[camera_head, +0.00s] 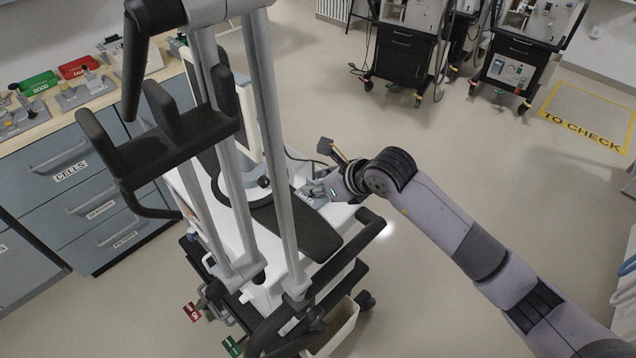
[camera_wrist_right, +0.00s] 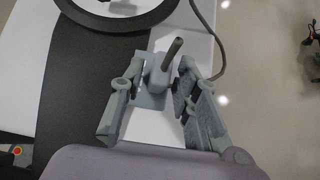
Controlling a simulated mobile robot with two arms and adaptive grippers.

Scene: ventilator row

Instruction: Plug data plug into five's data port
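My right gripper (camera_head: 316,189) is low over the white top of the nearest ventilator cart (camera_head: 345,213). In the right wrist view its fingers (camera_wrist_right: 157,82) are spread on either side of a small grey block (camera_wrist_right: 150,98) with a dark round peg (camera_wrist_right: 172,52) sticking up. Gaps show between the fingers and the block. I cannot tell whether this block is the data plug or a holder. A thin grey cable (camera_wrist_right: 221,45) curves down behind the right-hand finger; its end is hidden. No data port or number five can be made out. My left gripper is not in view.
Grey poles and a black handle frame (camera_head: 165,140) rise in front of the cart. A drawer counter (camera_head: 75,190) stands left. More ventilator carts (camera_head: 405,50) stand at the back, beside a yellow "TO CHECK" floor square (camera_head: 590,115). Floor between is clear.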

